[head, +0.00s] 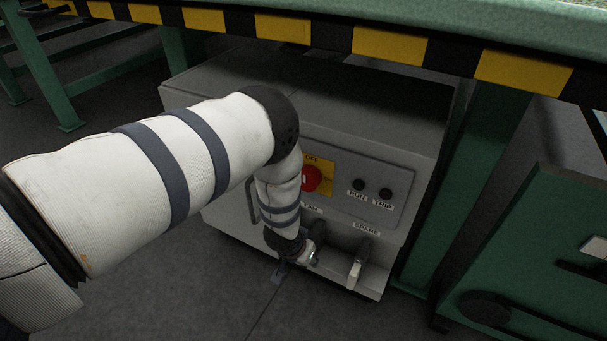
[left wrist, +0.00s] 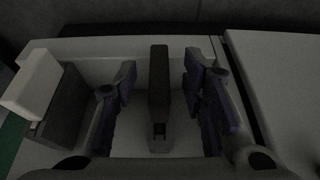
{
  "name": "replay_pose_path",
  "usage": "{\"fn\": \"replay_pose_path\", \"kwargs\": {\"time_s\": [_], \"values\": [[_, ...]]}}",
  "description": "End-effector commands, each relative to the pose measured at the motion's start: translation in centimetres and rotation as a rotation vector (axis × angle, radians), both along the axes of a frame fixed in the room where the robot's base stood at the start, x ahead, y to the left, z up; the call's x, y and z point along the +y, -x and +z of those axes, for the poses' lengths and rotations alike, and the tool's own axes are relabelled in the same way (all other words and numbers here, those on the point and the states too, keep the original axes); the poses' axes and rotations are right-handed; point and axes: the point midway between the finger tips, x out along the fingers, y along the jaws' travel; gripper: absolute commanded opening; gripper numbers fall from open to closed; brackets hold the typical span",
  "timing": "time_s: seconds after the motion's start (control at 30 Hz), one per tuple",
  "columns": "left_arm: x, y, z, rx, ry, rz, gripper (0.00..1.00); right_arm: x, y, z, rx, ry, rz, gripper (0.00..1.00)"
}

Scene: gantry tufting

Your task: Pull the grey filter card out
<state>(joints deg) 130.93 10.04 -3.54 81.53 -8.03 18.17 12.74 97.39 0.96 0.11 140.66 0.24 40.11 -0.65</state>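My left gripper (head: 309,257) is at the low front of a grey cabinet, below the FAN label, partly hidden by my arm in the head view. In the left wrist view its two fingers (left wrist: 160,95) are apart. A narrow dark grey upright piece (left wrist: 159,78) stands between them, with a gap on each side. It may be the grey filter card; no label on it can be read. A second grey piece with a pale end (head: 355,275) sits under the SPARE label, and it also shows at the left wrist view's left (left wrist: 60,112). My right gripper is not in view.
The cabinet (head: 330,95) carries a red knob (head: 311,179) on a yellow plate and RUN and TRIP buttons (head: 372,190). A striped green beam (head: 395,45) crosses above. A green leg stands close right. The floor in front (head: 200,285) is clear.

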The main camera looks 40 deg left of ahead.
Motion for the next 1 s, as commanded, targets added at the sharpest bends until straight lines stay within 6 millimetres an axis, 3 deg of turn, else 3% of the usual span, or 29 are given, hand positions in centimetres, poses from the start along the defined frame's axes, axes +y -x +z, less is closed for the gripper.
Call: {"fn": "replay_pose_path", "kwargs": {"time_s": [0.1, 0.4, 0.6, 0.7, 0.73, 0.8, 1.0], "values": [[0.13, -0.45, -1.35, 0.001, 0.000, 0.000, 0.38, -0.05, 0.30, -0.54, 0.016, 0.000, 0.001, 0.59], [0.16, -0.68, -1.38, -0.002, 0.000, 0.000, 0.38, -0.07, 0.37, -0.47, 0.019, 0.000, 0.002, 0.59], [0.16, -0.66, -1.39, -0.001, 0.000, 0.000, 0.00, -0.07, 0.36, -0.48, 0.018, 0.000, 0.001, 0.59], [0.16, -0.65, -1.39, -0.001, 0.000, 0.000, 0.00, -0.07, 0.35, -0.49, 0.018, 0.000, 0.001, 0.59], [0.16, -0.65, -1.39, -0.001, 0.000, 0.000, 0.10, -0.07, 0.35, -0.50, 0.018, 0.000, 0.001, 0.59], [0.15, -0.64, -1.39, -0.001, 0.000, 0.000, 0.00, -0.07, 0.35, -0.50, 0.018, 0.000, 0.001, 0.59], [0.08, -0.39, -1.34, 0.000, 0.000, 0.000, 0.00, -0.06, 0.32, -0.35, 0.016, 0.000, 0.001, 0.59]]}}
